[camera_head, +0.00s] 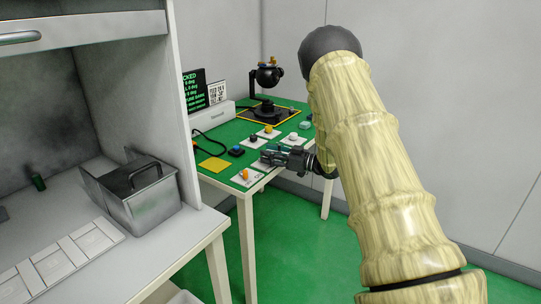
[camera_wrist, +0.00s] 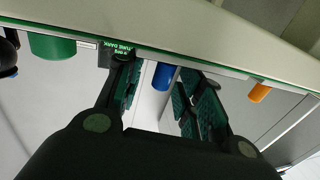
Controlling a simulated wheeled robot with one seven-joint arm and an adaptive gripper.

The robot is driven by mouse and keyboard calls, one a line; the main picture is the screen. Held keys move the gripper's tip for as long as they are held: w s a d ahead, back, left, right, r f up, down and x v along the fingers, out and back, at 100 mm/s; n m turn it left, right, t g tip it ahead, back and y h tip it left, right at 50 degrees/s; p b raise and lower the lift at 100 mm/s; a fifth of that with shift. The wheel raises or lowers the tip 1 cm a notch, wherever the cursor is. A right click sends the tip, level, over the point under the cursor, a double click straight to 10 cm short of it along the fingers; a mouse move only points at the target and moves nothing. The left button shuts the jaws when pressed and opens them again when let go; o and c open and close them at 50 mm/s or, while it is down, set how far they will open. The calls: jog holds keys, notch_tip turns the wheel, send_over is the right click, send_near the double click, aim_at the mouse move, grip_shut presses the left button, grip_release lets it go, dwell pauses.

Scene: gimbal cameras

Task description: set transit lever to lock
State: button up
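My gripper (camera_head: 264,156) is low over the front edge of the green-topped table (camera_head: 222,178) in the head view. In the wrist view its two dark fingers (camera_wrist: 158,95) are apart, with a blue peg (camera_wrist: 163,75) showing between them. I see gaps beside the peg, and contact is not clear. An orange peg (camera_wrist: 259,92) is outside the fingers at right; an orange knob (camera_head: 245,174) shows on a white plate in the head view. No readable label shows which control is the transit lever. The gripper covers part of a plate.
The gimbal camera (camera_head: 266,78) stands at the back of the table. A dark screen (camera_head: 194,90) with green text ending "CKED" stands at left. Yellow (camera_head: 268,129) and white (camera_head: 293,136) knobs are behind my gripper. A grey cabinet with a metal bin (camera_head: 150,200) is at left.

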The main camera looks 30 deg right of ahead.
jog(key=shift+r, duration=0.1)
grip_shut()
jog(key=shift+d+r+y, duration=0.1)
jog(key=shift+y, duration=0.2)
jog(key=shift+w+d+n+g+y+p, duration=0.1)
jog(key=shift+w+n+g+y+p, duration=0.1)
jog(key=shift+n+g+y+p, duration=0.4)
